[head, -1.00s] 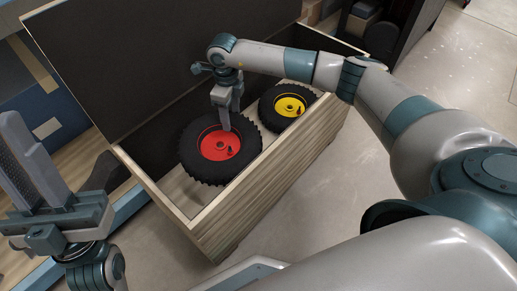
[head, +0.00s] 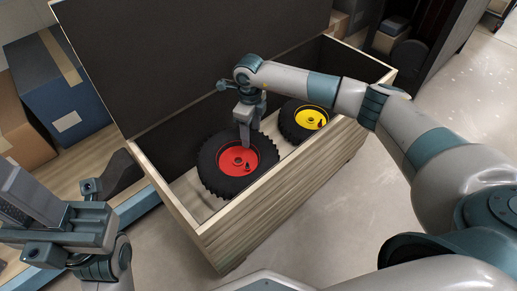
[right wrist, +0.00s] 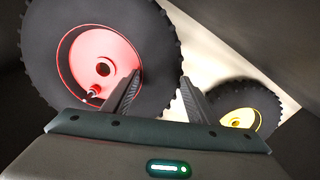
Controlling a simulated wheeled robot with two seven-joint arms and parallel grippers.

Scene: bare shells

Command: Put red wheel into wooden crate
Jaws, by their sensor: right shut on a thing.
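The red wheel (head: 236,160), a black knobby tyre with a red hub, is inside the wooden crate (head: 262,205), in its nearer left part. My right gripper (head: 244,135) reaches down into the crate and is shut on the wheel's tyre. In the right wrist view, one finger is inside the red hub and the other outside the tread, with the red wheel (right wrist: 105,60) between them. I cannot tell whether the wheel rests on the crate floor. My left gripper (head: 35,200) is at the left edge, away from the crate, its finger gap unclear.
A yellow-hubbed wheel (head: 308,120) lies in the crate's right part; it also shows in the right wrist view (right wrist: 240,118). The crate's dark lid (head: 190,60) stands open behind. Blue (head: 65,100) and brown boxes stand at left. Floor at right is clear.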

